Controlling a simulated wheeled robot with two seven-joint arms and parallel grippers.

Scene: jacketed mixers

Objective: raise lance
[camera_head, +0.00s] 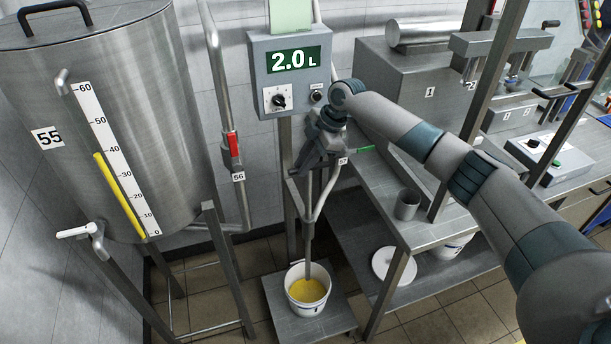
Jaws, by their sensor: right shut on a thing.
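The lance (308,243) is a grey metal rod, roughly upright, below a control box. Its lower end goes into a white bucket (307,308) that holds something yellow. My right arm reaches in from the right, and its dark gripper (312,163) is shut on the upper part of the lance. The gripper hides the part that it grips. The control box (292,75) above reads 2.0 L and has a knob and a small button. My left gripper is not in view.
The bucket stands on a low grey platform (275,291). A steel tank (110,130) marked 55 with a level gauge stands left. A red-handled valve (234,145) is on the pipe behind. A steel bench (425,232) with a grey cup (407,205) stands right of the lance.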

